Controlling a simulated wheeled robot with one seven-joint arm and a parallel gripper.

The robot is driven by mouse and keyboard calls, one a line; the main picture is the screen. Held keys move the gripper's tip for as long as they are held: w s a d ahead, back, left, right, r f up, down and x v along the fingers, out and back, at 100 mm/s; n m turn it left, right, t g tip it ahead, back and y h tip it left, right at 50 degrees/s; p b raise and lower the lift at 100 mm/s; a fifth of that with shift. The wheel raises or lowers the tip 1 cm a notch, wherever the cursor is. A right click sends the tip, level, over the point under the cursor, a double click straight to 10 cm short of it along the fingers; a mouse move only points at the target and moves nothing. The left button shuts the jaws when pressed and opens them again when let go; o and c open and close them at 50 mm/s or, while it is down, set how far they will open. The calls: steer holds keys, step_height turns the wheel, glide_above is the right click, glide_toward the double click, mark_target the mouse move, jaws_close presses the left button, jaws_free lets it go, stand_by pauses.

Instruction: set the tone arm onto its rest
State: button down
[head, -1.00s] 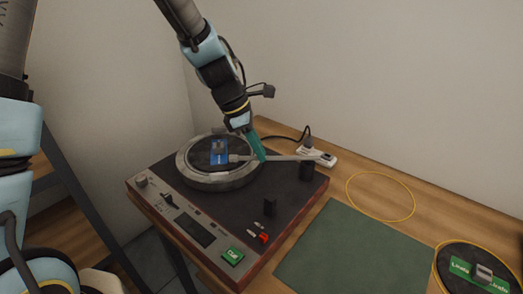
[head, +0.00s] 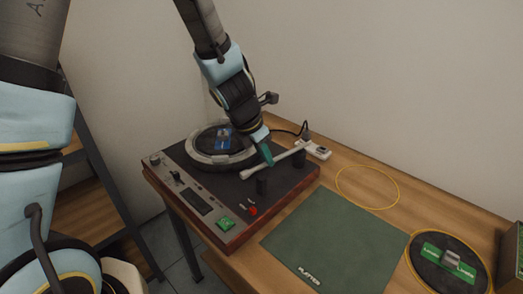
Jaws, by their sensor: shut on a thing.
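The tone arm (head: 285,156) is a thin pale bar on the turntable. It runs from its dark pivot post (head: 299,161) at the right rear to a small head at its left front end. My gripper (head: 267,158) comes down from above with teal fingers and is shut on the tone arm partway along it. The rest appears to be the short black post (head: 262,186) on the deck, just in front of the tone arm's head end. I cannot tell whether the tone arm touches it. The platter (head: 205,156) lies behind and left, clear of the arm's head.
The deck's left front carries knobs, a dark display, a green button (head: 226,223) and a red switch (head: 253,211). A green mat (head: 330,250), a yellow ring (head: 367,187) and a black disc (head: 425,275) lie to the right. A power strip (head: 317,150) sits behind.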

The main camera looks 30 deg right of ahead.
steer(key=shift+s+d+n+t, duration=0.2)
steer(key=shift+s+n+t, duration=0.2)
steer(key=shift+s+n, duration=0.65)
steer(key=shift+s, duration=0.1)
steer(key=c, duration=0.9)
jaws_free()
steer(key=shift+o, duration=0.2)
steer(key=p+v, duration=0.6)
steer(key=v, duration=0.4)
steer(key=shift+r, duration=0.4)
